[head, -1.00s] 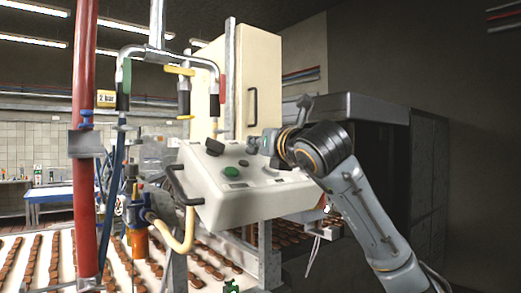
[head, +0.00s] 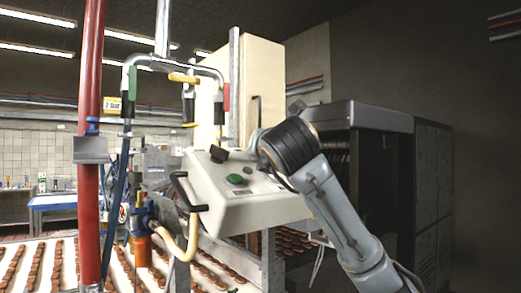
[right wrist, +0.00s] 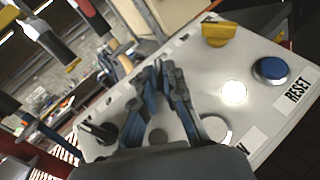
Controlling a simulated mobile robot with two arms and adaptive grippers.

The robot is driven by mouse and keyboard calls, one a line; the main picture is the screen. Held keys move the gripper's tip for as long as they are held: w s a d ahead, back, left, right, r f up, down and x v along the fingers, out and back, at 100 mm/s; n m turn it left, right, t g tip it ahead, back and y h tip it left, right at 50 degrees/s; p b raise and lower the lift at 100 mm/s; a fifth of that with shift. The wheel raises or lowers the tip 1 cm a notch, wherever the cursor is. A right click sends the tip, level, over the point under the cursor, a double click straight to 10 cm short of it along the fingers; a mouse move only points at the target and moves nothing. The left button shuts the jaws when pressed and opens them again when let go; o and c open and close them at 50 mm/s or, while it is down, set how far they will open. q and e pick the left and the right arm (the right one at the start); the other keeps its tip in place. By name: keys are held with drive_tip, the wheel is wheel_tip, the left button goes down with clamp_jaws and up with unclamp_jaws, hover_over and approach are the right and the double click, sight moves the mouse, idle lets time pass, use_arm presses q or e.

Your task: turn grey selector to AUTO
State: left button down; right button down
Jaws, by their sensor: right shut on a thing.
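The control box (head: 262,211) with a sloped pale top stands in the middle of the head view. My right gripper (right wrist: 166,66) has its blue-and-grey fingers close together over the panel in the right wrist view. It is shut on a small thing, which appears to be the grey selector. The fingers cover it, so its pointer and the AUTO mark cannot be read. In the head view my right wrist hides the gripper and that part of the panel. My left gripper is not in view.
Near the gripper are a yellow knob (right wrist: 217,33), a blue RESET button (right wrist: 271,69), a lit white button (right wrist: 234,93) and a black knob (right wrist: 101,132). The head view shows a green button (head: 237,180), a black handle (head: 188,192) and a red pipe (head: 91,150).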

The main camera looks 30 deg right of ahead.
drive_tip(key=c, duration=1.4)
unclamp_jaws()
drive_tip(key=shift+w+f, duration=0.1)
drive_tip(key=v, duration=1.2)
